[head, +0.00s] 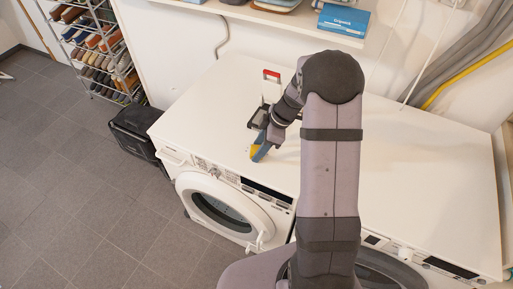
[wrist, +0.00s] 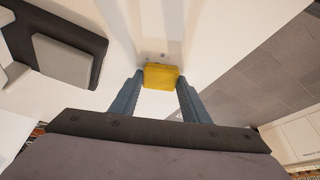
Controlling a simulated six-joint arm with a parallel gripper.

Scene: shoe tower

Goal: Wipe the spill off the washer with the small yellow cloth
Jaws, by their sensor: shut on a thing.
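The small yellow cloth (wrist: 161,77) is between the fingertips of my gripper (wrist: 160,84) in the wrist view, and my gripper is shut on it. In the head view the cloth (head: 257,156) shows below my gripper (head: 262,148), close to the front edge of the left washer. The white washer top (head: 200,124) is under it; I cannot tell whether the cloth touches it. A few small grey spots, perhaps the spill (wrist: 163,58), show on the white surface just beyond the cloth in the wrist view. My arm hides part of the washer tops in the head view.
A dark grey object with a lighter block (wrist: 64,58) lies on the top, left of the cloth in the wrist view. A red-and-white item (head: 271,82) stands behind my gripper. A shelf (head: 300,22) holds a blue box (head: 343,20). The top's left part is clear.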

